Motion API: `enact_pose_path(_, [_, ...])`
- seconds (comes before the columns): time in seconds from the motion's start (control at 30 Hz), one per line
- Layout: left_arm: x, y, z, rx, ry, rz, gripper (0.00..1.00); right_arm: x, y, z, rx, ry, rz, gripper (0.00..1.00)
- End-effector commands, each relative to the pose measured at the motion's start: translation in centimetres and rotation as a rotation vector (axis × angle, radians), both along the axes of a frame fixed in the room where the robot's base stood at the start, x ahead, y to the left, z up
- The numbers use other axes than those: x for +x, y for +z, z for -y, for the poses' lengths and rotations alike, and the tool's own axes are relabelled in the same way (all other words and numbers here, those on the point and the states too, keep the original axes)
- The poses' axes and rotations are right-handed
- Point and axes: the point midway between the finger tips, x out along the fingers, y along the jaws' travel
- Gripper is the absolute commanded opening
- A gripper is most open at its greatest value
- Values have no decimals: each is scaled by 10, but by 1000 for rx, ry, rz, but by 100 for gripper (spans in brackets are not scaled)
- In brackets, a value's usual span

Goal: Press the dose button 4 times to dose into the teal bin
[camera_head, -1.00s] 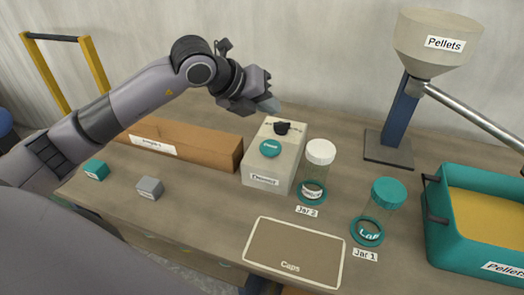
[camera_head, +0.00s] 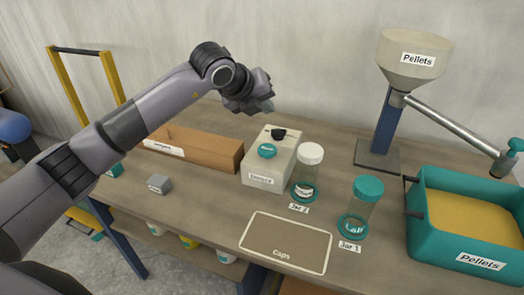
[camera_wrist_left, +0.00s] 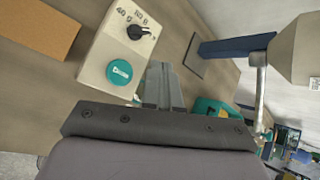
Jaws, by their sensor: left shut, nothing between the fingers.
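The dispenser box (camera_head: 270,170) stands mid-table with a round teal dose button (camera_head: 267,151) and a black knob (camera_head: 279,134) on its top. In the left wrist view the dose button (camera_wrist_left: 119,72) and black knob (camera_wrist_left: 138,31) lie left of my fingers. My left gripper (camera_head: 262,104) is shut and empty, above and behind the box, apart from the button; its fingers also show in the left wrist view (camera_wrist_left: 162,85). The teal bin (camera_head: 430,232), labelled Pellets and holding yellow pellets, stands at the right. My right gripper is not in view.
Jar 2 (camera_head: 305,178) with a white lid and Jar 1 (camera_head: 358,210) with a teal lid stand right of the box. A pellet hopper (camera_head: 412,60) has a pipe reaching toward the bin. A brown box (camera_head: 200,148), grey cube (camera_head: 159,184) and Caps area (camera_head: 285,243) lie nearby.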

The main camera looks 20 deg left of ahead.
Motion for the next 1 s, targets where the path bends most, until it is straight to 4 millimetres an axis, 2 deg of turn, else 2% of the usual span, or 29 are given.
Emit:
enact_pose_path(0.37, [0, 0, 0, 0, 1, 1, 0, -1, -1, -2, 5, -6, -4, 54])
enact_pose_path(0.57, [0, -8, 0, 1, 1, 0, 0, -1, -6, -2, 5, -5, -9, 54])
enact_pose_path(0.77, [0, -30, 0, 1, 1, -1, 0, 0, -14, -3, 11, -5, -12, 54])
enact_pose_path(1.0, [0, -65, 0, 1, 1, -2, 0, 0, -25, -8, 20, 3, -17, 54])
